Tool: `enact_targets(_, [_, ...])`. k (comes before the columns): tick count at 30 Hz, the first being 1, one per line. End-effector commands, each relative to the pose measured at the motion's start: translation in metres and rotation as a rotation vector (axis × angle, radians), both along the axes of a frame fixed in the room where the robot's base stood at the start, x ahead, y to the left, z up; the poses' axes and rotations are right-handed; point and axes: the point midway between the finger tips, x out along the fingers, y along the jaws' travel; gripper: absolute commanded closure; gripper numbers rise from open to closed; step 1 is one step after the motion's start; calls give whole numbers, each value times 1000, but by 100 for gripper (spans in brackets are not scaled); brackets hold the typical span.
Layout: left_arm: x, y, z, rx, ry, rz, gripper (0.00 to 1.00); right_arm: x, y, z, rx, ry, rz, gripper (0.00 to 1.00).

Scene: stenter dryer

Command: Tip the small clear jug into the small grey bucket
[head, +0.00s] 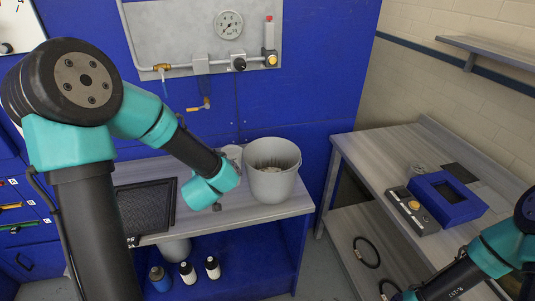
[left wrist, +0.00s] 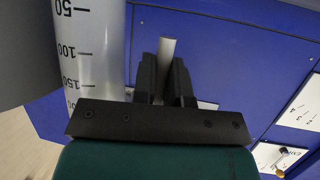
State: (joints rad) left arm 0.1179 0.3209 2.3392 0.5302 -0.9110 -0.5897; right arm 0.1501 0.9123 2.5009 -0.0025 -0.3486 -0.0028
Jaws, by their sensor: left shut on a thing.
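The small clear jug (left wrist: 90,50) has black scale marks and shows large at the left of the left wrist view. In the head view, a pale piece of it (head: 232,152) shows behind my left wrist. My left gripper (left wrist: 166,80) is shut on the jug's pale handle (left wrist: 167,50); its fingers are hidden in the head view. The small grey bucket (head: 272,186) stands upright on the bench just right of my left wrist, with dark streaks inside. A grey surface beside the jug in the left wrist view may be this bucket. The jug's contents and tilt cannot be made out.
A black tray (head: 147,208) lies on the bench left of my wrist. Bottles (head: 187,272) and a pale vessel (head: 175,250) stand below. A gauge panel (head: 200,35) is on the blue wall behind. A side bench at right holds a blue frame (head: 447,197).

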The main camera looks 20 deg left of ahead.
Motion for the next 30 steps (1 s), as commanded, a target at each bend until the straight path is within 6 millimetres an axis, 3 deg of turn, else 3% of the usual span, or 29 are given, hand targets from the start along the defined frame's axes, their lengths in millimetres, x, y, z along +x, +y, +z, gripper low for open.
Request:
enact_targets(5, [2,-3,-9,-17,-10,-7,100,0,0,0,0,0,0,57])
enact_targets(16, [2,-3,-8,-18,-13,-6,100,0,0,0,0,0,0,57])
enact_targets(30, [2,-2,24,-18,-16,-5,100,0,0,0,0,0,0,57])
